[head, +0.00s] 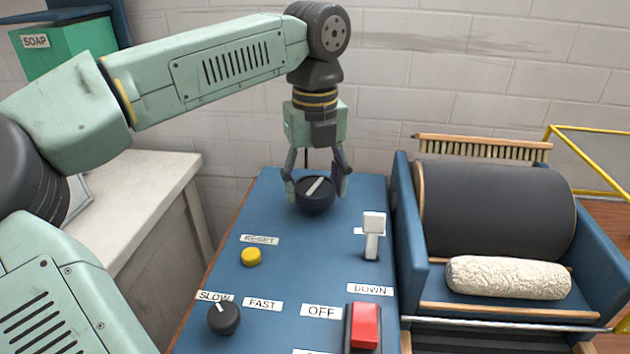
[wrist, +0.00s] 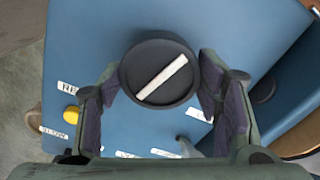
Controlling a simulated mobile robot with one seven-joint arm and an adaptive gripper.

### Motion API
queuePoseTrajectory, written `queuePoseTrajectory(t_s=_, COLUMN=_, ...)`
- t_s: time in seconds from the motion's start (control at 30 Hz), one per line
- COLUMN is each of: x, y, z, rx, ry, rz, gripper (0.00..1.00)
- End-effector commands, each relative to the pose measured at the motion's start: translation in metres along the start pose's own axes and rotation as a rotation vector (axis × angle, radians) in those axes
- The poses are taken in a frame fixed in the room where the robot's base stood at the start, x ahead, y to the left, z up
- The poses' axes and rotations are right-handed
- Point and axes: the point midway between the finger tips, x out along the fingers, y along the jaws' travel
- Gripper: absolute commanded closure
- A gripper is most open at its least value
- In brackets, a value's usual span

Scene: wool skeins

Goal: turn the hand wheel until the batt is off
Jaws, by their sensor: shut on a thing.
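The hand wheel is a round black knob (head: 316,204) with a white bar across its top, at the far end of the blue panel. It also shows in the wrist view (wrist: 150,65), where the bar runs slanting from lower left to upper right. My gripper (head: 317,193) points down, its two fingers on either side of the wheel, shut on it. The batt (head: 508,279) is a thick cream-white roll. It lies along the lower front of the dark drum (head: 495,205), between the blue side walls of the machine.
The blue panel (head: 300,270) also carries a yellow button (head: 251,257), a white lever (head: 372,237), a red switch (head: 365,328) beside an OFF label, and a SLOW/FAST knob (head: 223,318). A toothed wooden bar (head: 483,149) is behind the drum. A brick wall stands close behind.

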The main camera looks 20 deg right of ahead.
Motion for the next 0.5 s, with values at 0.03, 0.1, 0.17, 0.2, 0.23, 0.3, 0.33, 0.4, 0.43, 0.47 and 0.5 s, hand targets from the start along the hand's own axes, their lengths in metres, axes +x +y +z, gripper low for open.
queuePoseTrajectory(t_s=0.03, x=-0.0007, y=0.0001, z=0.0002, rx=-0.015, ry=-0.001, rz=0.0, gripper=0.69)
queuePoseTrajectory(t_s=0.1, x=-0.0007, y=0.0002, z=0.0002, rx=-0.033, ry=-0.001, rz=0.0, gripper=0.69)
queuePoseTrajectory(t_s=0.17, x=-0.0006, y=0.0001, z=0.0002, rx=-0.044, ry=-0.001, rz=0.0, gripper=0.69)
queuePoseTrajectory(t_s=0.2, x=-0.0006, y=0.0001, z=0.0002, rx=-0.05, ry=-0.001, rz=0.0, gripper=0.69)
queuePoseTrajectory(t_s=0.23, x=-0.0006, y=0.0001, z=0.0002, rx=-0.053, ry=-0.001, rz=0.0, gripper=0.69)
queuePoseTrajectory(t_s=0.3, x=-0.0006, y=0.0001, z=0.0002, rx=-0.058, ry=-0.001, rz=0.0, gripper=0.69)
queuePoseTrajectory(t_s=0.33, x=-0.0006, y=0.0001, z=0.0002, rx=-0.059, ry=-0.001, rz=0.0, gripper=0.69)
queuePoseTrajectory(t_s=0.4, x=-0.0005, y=0.0001, z=0.0002, rx=-0.06, ry=-0.001, rz=0.0, gripper=0.69)
queuePoseTrajectory(t_s=0.43, x=-0.0005, y=0.0001, z=0.0002, rx=-0.06, ry=-0.001, rz=0.0, gripper=0.69)
queuePoseTrajectory(t_s=0.47, x=-0.0005, y=0.0001, z=0.0002, rx=-0.06, ry=-0.001, rz=0.0, gripper=0.69)
queuePoseTrajectory(t_s=0.5, x=-0.0005, y=0.0001, z=0.0002, rx=-0.06, ry=-0.001, rz=0.0, gripper=0.69)
